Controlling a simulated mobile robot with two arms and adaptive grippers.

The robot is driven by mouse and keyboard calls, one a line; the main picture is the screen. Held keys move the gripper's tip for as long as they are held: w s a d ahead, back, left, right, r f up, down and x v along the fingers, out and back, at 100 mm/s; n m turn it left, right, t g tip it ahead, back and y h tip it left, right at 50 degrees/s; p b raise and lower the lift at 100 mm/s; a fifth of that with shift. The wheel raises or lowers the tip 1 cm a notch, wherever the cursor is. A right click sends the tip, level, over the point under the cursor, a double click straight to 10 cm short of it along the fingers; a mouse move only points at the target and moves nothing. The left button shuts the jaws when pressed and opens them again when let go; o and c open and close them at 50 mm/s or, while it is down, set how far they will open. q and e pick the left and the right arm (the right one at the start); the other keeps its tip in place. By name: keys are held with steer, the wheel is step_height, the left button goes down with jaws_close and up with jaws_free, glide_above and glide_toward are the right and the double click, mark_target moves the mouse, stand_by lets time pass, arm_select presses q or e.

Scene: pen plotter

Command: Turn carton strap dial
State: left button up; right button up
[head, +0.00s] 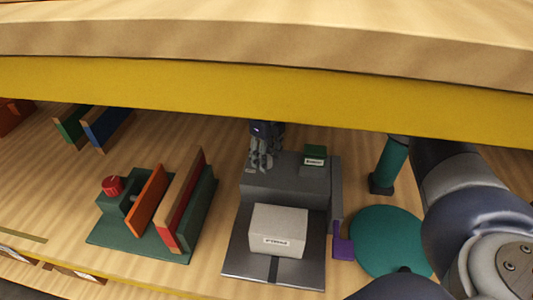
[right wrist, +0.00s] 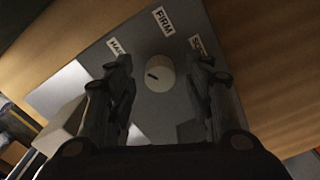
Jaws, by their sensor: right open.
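The grey strapping machine (head: 285,188) stands on the bench, with a pale labelled carton (head: 278,228) on its front plate. In the right wrist view, the cream round dial (right wrist: 160,70) sits on the grey panel (right wrist: 70,88); its dark mark is left of centre. Labels surround it: FIRM (right wrist: 163,20) and two partly hidden ones. My right gripper (right wrist: 164,64) is open, with one finger on each side of the dial in the picture; contact cannot be told. In the head view, my right gripper (head: 264,158) is over the machine's back, hiding the dial. My left gripper is not in view.
A yellow-edged wooden shelf (head: 260,90) crosses the head view above the machine. A dark green stand (head: 110,232) with a red knob (head: 112,185) and upright boards is at left. A teal disc (head: 375,240) and teal cylinder (head: 390,162) are at right. Bare bench lies between stand and machine.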

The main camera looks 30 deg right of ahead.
steer(key=c, duration=1.1)
steer(key=shift+o, duration=0.2)
steer(key=m+b, duration=0.1)
steer(key=m, duration=0.4)
steer(key=shift+m, duration=0.4)
steer(key=m, duration=0.5)
steer(key=shift+d+r+m, duration=0.1)
steer(key=shift+m, duration=0.3)
steer(key=o, duration=1.1)
steer(key=shift+c, duration=0.2)
